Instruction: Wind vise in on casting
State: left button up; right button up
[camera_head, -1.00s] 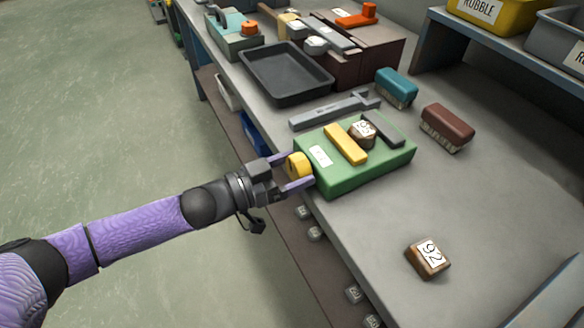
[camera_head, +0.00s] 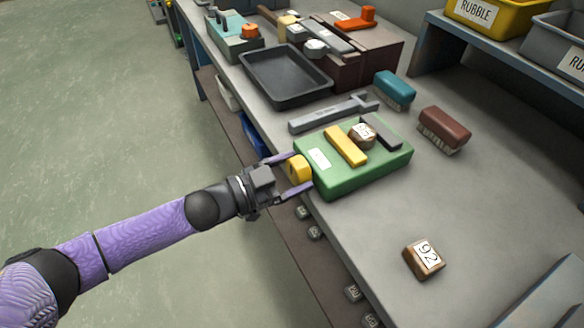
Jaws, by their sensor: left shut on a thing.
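The green vise (camera_head: 365,178) sits at the front edge of the bench. A yellow jaw bar (camera_head: 345,146) and a dark grey jaw bar (camera_head: 381,131) lie across its top. The casting, a small brown block with a white number label (camera_head: 363,134), sits between the bars, close to the yellow one; I cannot tell if they touch. A round yellow knob (camera_head: 297,170) is on the vise's near-left side. My left gripper (camera_head: 293,176) is shut on this knob, one finger on each side. My right gripper is not in view.
A second brown block labelled 92 (camera_head: 424,259) lies on the bench at right. A grey wrench-like tool (camera_head: 333,111) lies behind the vise, with a black tray (camera_head: 286,75) beyond. Teal (camera_head: 394,90) and maroon (camera_head: 444,129) brushes stand to the right.

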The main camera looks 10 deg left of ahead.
pick_arm(q)
jog(key=shift+m+p, duration=0.3)
jog(key=shift+m, duration=1.1)
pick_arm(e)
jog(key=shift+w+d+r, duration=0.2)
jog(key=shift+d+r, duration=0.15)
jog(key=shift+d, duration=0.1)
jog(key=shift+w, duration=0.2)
pick_arm(q)
jog(key=shift+f+m, duration=0.1)
jog(key=shift+m, duration=0.2)
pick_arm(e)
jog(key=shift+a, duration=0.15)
pick_arm(q)
jog(key=o, duration=1.1)
jog(key=p+v, duration=0.2)
jog(key=v, duration=0.8)
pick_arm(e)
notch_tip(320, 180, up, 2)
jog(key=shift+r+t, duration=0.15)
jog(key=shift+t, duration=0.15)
